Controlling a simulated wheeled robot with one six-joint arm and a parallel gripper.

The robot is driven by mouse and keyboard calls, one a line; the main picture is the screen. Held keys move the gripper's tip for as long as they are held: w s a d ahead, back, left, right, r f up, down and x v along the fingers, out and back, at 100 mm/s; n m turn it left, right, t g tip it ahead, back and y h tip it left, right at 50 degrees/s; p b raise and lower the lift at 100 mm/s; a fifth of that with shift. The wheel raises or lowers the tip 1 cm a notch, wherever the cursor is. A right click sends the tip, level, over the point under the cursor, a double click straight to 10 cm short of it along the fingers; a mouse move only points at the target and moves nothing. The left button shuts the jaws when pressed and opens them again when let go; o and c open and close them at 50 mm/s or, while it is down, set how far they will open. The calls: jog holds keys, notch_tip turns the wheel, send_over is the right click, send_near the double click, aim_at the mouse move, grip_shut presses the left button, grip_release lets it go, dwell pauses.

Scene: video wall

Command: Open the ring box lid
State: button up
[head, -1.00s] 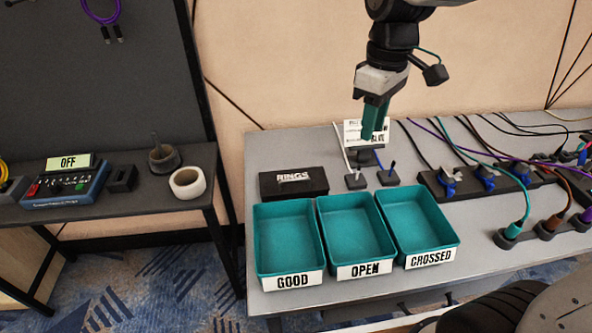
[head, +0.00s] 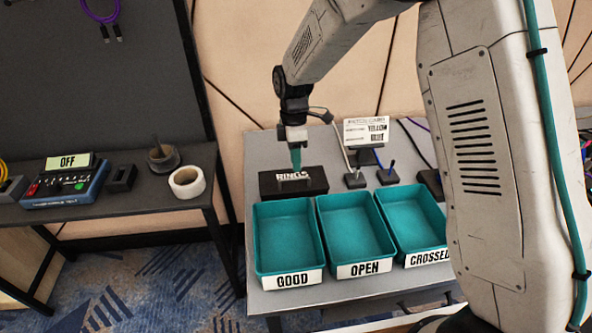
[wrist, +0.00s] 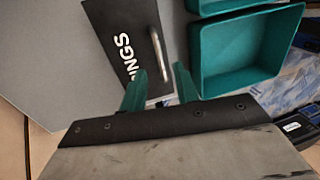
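The ring box (head: 293,182) is a black box with white "RINGS" lettering, at the back left of the grey table, behind the trays. Its lid looks shut. My gripper (head: 296,164) points down just above the box. In the wrist view, the box (wrist: 122,35) lies beyond the fingers and has a light metal bar handle (wrist: 155,42) along one edge. The near end of the handle appears between the fingertips. I cannot tell whether they touch it.
Three teal trays, GOOD (head: 287,238), OPEN (head: 357,231) and CROSSED (head: 415,217), stand in front of the box. A label card (head: 366,131) and small connectors (head: 355,180) stand to its right. Cables lie farther right. A side table (head: 110,202) stands left.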

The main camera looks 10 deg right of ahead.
aim_at(296, 186)
jog(key=shift+s+f, duration=0.2)
jog(key=shift+f, duration=0.8)
jog(key=shift+s+f, duration=0.2)
jog(key=shift+f, duration=0.75)
grip_shut()
